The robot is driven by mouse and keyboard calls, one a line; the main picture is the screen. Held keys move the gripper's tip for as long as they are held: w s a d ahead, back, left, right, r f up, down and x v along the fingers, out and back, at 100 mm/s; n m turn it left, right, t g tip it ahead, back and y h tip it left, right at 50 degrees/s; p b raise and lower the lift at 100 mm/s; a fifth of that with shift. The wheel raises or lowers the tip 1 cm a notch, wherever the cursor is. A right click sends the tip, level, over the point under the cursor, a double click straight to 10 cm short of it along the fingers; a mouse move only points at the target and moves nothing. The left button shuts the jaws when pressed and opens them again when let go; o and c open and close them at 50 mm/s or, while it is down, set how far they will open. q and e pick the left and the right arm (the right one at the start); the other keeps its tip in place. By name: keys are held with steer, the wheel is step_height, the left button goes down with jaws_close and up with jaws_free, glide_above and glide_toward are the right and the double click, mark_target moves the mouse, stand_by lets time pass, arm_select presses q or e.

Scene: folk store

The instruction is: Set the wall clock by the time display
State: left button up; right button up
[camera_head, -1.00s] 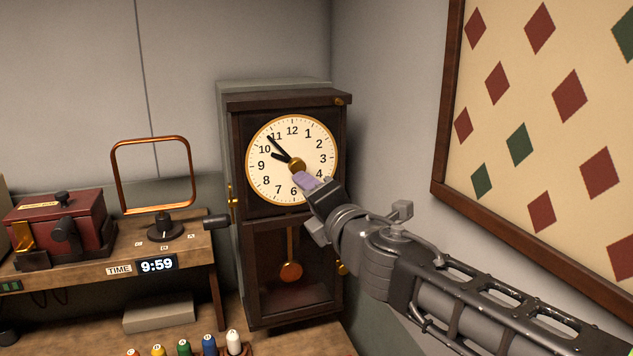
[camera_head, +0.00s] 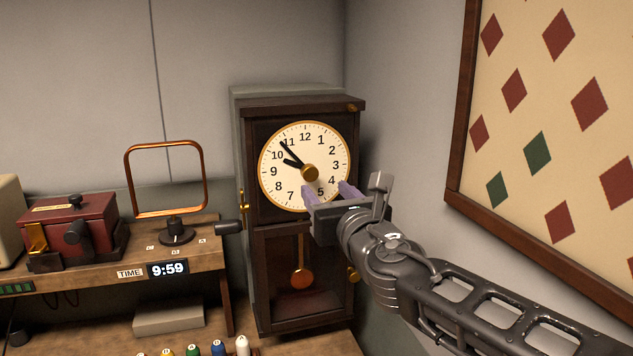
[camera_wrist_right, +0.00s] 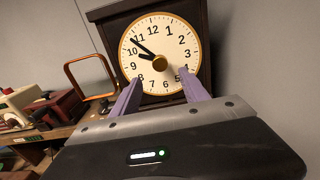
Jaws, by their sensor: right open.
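The wall clock (camera_head: 287,183) is a dark wooden case with a cream dial, brass rim and brass centre knob (camera_head: 309,173). Its short hand points just short of 10 and its long hand close to 11. The time display (camera_head: 168,268) reads 9:59. My right gripper (camera_head: 327,190) is open and empty in front of the lower right of the dial, its purple fingers apart. In the right wrist view the dial (camera_wrist_right: 181,52) and knob show beyond and between the open fingers (camera_wrist_right: 160,90). My left gripper is out of view.
A wooden shelf (camera_head: 215,258) at left holds a dark red box (camera_head: 75,228) and a copper loop (camera_head: 128,180) on a dark base. Several thread spools stand at the bottom. A framed diamond-pattern board (camera_head: 464,120) hangs on the right wall. A pendulum (camera_head: 301,277) hangs below the dial.

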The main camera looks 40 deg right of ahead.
mark_target(311, 175)
steer(key=shift+b+x, duration=0.55)
steer(key=shift+x, duration=3.95)
steer(key=shift+w, duration=0.1)
steer(key=shift+c, duration=0.4)
steer(key=c, duration=0.8)
steer(key=shift+o, duration=0.2)
